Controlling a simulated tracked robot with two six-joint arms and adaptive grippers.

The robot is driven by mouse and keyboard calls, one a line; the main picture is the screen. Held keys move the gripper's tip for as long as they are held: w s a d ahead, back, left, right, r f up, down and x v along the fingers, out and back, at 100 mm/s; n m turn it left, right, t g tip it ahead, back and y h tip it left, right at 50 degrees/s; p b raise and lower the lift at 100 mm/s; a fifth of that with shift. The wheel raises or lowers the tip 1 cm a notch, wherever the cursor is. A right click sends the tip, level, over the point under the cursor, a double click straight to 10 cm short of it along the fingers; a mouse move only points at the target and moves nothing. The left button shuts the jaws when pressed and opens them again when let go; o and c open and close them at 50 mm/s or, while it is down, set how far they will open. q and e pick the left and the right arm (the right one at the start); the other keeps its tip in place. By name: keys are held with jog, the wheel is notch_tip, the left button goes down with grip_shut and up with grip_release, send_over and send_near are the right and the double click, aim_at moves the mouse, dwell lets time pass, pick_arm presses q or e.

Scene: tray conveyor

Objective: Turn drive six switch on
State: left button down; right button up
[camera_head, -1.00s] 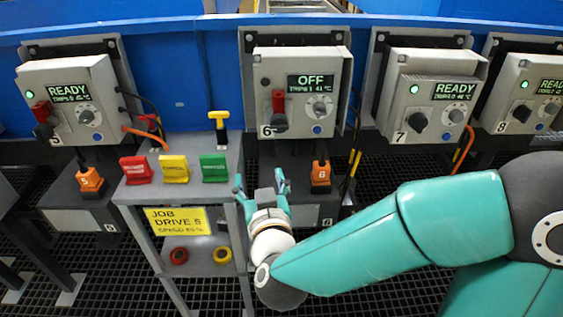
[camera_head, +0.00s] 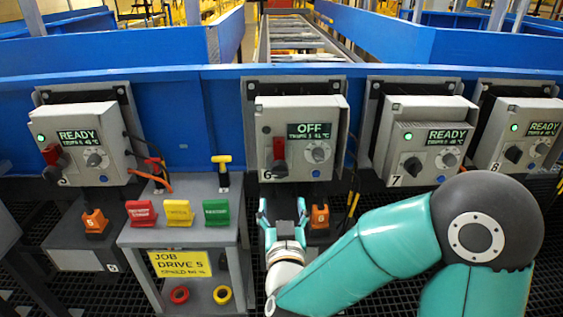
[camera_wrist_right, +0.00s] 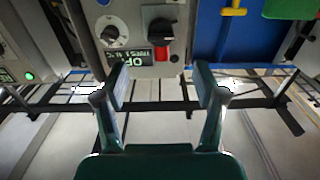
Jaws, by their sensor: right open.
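The drive 6 box (camera_head: 334,112) is a grey panel with a screen (camera_head: 312,135) reading OFF. Its switch (camera_head: 280,160) has a dark knob and a red part above it. In the right wrist view the box appears upside down, with the switch (camera_wrist_right: 162,30) at the top, between and beyond the fingers. My right gripper (camera_head: 283,206) is open and empty, below the drive 6 box and apart from the switch. The right wrist view shows both fingers (camera_wrist_right: 161,80) spread with nothing between them. My left gripper is not in view.
The drive 5 (camera_head: 80,120), drive 7 (camera_head: 430,110) and drive 8 (camera_head: 535,115) boxes read READY with green lamps lit. An orange plug-like part (camera_head: 319,217) is close right of my right gripper. A stand (camera_head: 228,180) with coloured tags and a JOB DRIVE 5 sign is at left.

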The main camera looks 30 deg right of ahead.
aim_at(281, 174)
jog(key=b+x, duration=0.1)
jog(key=x, duration=1)
jog(key=shift+w, duration=0.15)
jog(key=shift+c, duration=0.3)
jog(key=c, duration=1)
jog(key=shift+d, duration=0.2)
jog(key=shift+c, duration=0.3)
jog(key=shift+a+f, duration=0.1)
